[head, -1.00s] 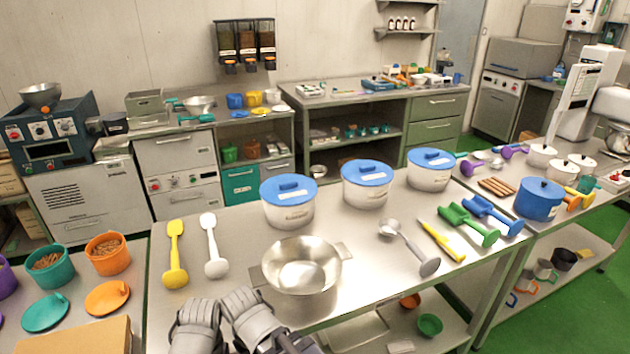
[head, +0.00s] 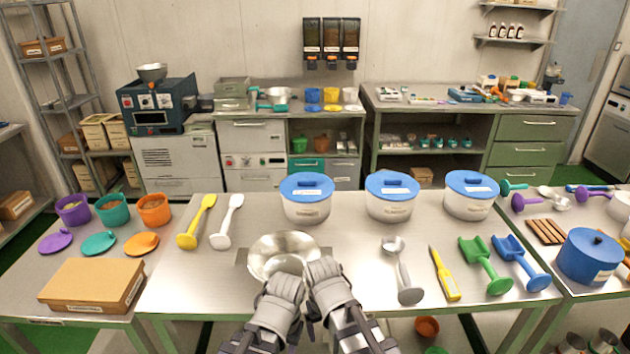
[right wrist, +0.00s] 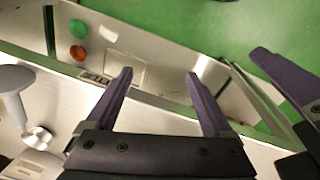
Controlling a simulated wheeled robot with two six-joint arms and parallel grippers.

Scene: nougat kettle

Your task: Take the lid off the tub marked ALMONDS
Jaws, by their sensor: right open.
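Three white tubs with blue lids stand in a row along the back of the steel table: a left tub (head: 307,211), a middle tub (head: 389,210) and a right tub (head: 468,207). All three lids are on: left lid (head: 307,193), middle lid (head: 381,191), right lid (head: 480,180). Their labels are too small to read, so I cannot tell which says ALMONDS. My right gripper (head: 332,281) is in front of the tubs, near the table's front edge; in the right wrist view (right wrist: 160,73) its fingers are apart and empty. My left gripper (head: 280,292) is beside it, fingers hidden.
A steel pan (head: 282,250) stands just beyond my grippers, before the left tub. Yellow (head: 197,222) and white scoops (head: 227,222) lie left. A ladle (head: 402,270), yellow tool (head: 444,272), green scoop (head: 485,265) and blue scoop (head: 521,263) lie right. Bare table lies around the middle tub's front.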

